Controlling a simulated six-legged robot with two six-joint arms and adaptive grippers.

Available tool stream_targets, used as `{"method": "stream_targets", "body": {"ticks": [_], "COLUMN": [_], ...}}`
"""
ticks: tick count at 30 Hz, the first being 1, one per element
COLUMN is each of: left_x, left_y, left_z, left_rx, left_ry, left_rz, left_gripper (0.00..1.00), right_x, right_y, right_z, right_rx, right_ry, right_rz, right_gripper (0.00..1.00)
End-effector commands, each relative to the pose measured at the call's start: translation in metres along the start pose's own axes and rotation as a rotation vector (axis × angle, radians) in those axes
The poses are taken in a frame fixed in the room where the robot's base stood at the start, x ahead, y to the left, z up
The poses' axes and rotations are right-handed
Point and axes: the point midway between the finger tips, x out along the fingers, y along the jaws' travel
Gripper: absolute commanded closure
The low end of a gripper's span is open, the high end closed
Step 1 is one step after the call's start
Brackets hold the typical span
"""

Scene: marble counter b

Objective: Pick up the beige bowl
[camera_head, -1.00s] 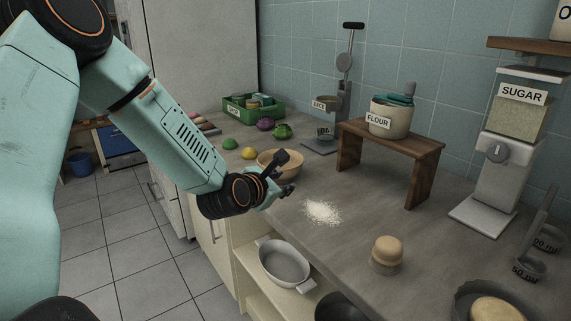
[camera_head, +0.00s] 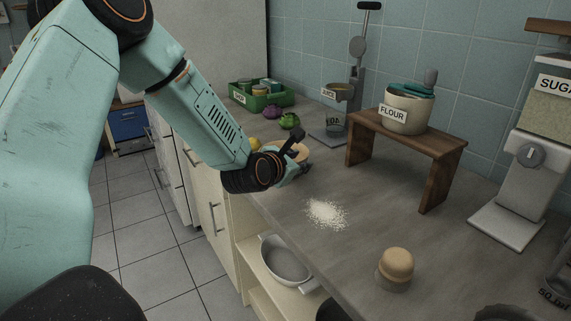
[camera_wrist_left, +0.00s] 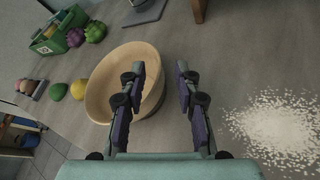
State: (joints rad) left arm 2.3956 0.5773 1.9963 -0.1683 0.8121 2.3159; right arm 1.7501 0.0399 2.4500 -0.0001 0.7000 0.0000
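The beige bowl (camera_wrist_left: 97,92) stands on the counter in the left wrist view. In the head view only parts of its rim (camera_head: 302,153) show, as my left gripper (camera_head: 301,151) covers most of it. My left gripper is open; in the wrist view its two fingers (camera_wrist_left: 160,72) are spread apart. The left finger overlaps the bowl's inside and the right finger lies just right of its rim, so the near wall appears between them. I cannot tell whether they touch it. My right gripper is out of view.
Spilled white powder (camera_head: 326,213) lies right of the bowl. A yellow item (camera_wrist_left: 80,90), a green one (camera_wrist_left: 58,91) and a green crate (camera_head: 259,96) are left of and behind it. A wooden stand (camera_head: 432,146) holds a flour pot (camera_head: 408,112). A beige-topped jar (camera_head: 396,265) stands nearer.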

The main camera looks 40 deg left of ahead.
Motion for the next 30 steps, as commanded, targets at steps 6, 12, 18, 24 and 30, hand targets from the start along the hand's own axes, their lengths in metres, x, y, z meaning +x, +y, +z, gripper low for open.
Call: {"method": "stream_targets", "body": {"ticks": [6,12,18,24,30], "left_x": [0.032,0.044,0.045,0.045,0.044], "left_y": [0.003,0.004,0.004,0.004,0.004], "left_z": [-0.007,-0.005,-0.005,-0.005,-0.005], "left_rx": [0.004,0.002,0.001,0.001,0.001], "left_ry": [-0.001,-0.001,-0.001,0.0,0.0], "left_rz": [0.001,0.0,0.0,0.0,0.0], "left_gripper": [0.68,0.68,0.69,0.86,1.0], "right_x": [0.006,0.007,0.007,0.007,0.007], "right_y": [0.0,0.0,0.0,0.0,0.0], "right_z": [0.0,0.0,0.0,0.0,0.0], "right_rx": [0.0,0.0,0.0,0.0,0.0], "right_ry": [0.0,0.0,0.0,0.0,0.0], "right_rz": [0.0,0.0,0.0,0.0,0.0], "right_gripper": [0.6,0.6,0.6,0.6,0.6]}}
